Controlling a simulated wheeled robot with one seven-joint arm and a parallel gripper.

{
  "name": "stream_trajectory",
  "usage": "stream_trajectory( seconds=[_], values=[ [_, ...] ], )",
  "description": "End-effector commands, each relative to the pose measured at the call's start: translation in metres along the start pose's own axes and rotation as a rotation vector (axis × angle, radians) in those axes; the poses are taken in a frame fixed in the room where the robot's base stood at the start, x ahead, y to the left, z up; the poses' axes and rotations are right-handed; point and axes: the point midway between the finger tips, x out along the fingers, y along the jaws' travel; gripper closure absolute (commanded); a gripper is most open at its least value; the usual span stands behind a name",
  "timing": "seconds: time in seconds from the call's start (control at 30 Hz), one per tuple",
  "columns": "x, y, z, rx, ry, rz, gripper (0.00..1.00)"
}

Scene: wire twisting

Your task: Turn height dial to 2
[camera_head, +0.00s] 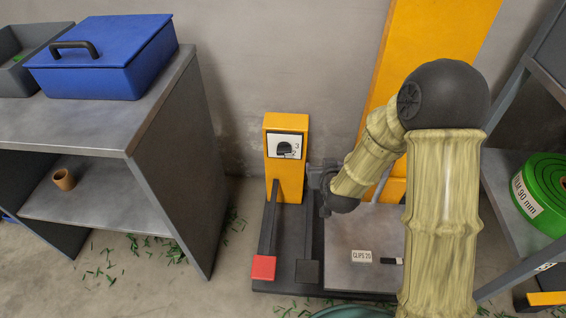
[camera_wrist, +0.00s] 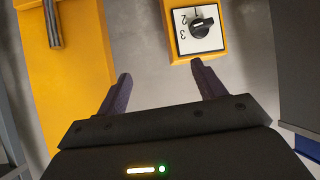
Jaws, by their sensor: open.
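The height dial (camera_head: 285,148) is a black knob on a white plate, on the upper front of a yellow post (camera_head: 287,123). The numbers 2 and 3 show on the plate. In the wrist view the dial (camera_wrist: 203,24) is at the top, right of centre, with 2 and 3 to its left; which number the knob points at I cannot tell. My gripper (camera_wrist: 164,80) is open with nothing between its dark fingers. The dial lies beyond the right fingertip, apart from it. In the head view my gripper (camera_head: 323,183) is just right of the post, lower than the dial.
Two pedals, one red (camera_head: 263,267) and one black (camera_head: 307,271), extend forward from the post's base. A shelf with a blue toolbox (camera_head: 103,58) is at left. A green reel (camera_head: 545,190) sits on a right-hand shelf.

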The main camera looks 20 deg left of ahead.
Motion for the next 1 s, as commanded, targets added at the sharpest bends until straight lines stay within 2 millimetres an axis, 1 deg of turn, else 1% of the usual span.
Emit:
stream_trajectory(
  seconds=[0.03, 0.1, 0.2, 0.33, 0.4, 0.5, 0.6, 0.7, 1.0],
  values=[
    [0.016, -0.017, 0.013, -0.011, 0.041, -0.007, 0.31],
    [0.031, -0.037, 0.019, -0.024, 0.115, -0.005, 0.31],
    [0.046, -0.063, 0.033, -0.039, 0.215, 0.010, 0.31],
    [0.058, -0.094, 0.057, -0.056, 0.336, 0.047, 0.31],
    [0.060, -0.109, 0.071, -0.066, 0.398, 0.077, 0.31],
    [0.058, -0.124, 0.091, -0.082, 0.474, 0.123, 0.31],
    [0.054, -0.133, 0.104, -0.095, 0.526, 0.162, 0.31],
    [0.050, -0.137, 0.109, -0.103, 0.555, 0.184, 0.31],
    [0.049, -0.137, 0.108, -0.104, 0.561, 0.189, 0.31]
  ],
)
